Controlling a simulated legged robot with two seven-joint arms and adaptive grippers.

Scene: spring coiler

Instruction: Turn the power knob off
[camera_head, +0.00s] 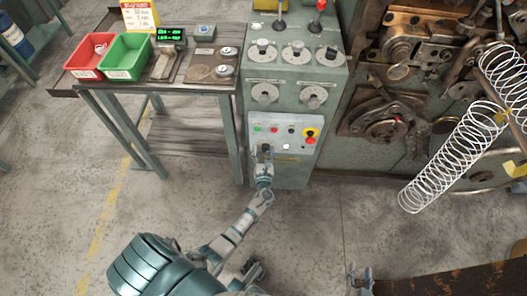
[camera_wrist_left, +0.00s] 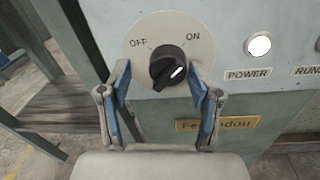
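The power knob is a black rotary knob (camera_wrist_left: 170,66) on a pale round plate marked OFF at the left and ON at the right. Its white mark is on the right half of the knob, slanting up towards the ON side. My left gripper (camera_wrist_left: 159,72) is open, with one finger on each side of the knob; I cannot tell whether they touch it. In the head view my left gripper (camera_head: 264,152) is at the lower left of the grey control panel and hides most of the knob. My right gripper (camera_head: 360,275) is low in the head view, apparently open and empty.
A white POWER lamp (camera_wrist_left: 258,45) looks lit right of the knob. The panel also has a red-and-yellow emergency button (camera_head: 310,135). A side table with red (camera_head: 90,52) and green (camera_head: 124,56) bins stands left. Coiled springs (camera_head: 455,150) hang at the right.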

